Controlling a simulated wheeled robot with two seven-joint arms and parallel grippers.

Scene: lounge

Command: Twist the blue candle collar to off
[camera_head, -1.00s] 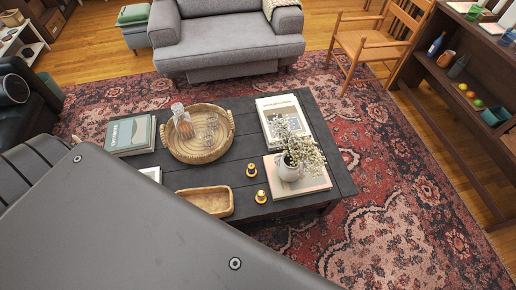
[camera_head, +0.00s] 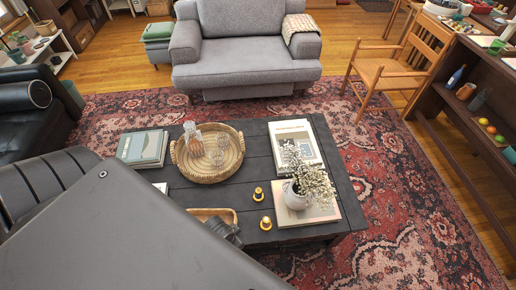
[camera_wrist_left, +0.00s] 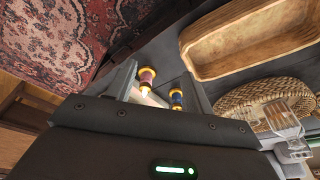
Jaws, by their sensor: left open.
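In the left wrist view, a small candle with a gold rim and a blue collar (camera_wrist_left: 177,97) stands near the right-hand finger. A second one with a gold rim and a reddish collar (camera_wrist_left: 147,77) stands to its left, with a bright tip. Two small gold pieces show on the dark table in the head view, a far one (camera_head: 258,194) and a near one (camera_head: 265,223); their collar colours cannot be told there. My left gripper (camera_wrist_left: 158,76) is open, with both candles in view between its fingers and neither visibly gripped. My right gripper is not in view.
The black table (camera_head: 250,165) holds a wooden tray (camera_head: 230,213), partly hidden by my arm, a round basket (camera_head: 183,166) with glassware, books (camera_head: 143,147) and a white flower vase (camera_head: 294,198). An armchair (camera_head: 245,60) stands behind.

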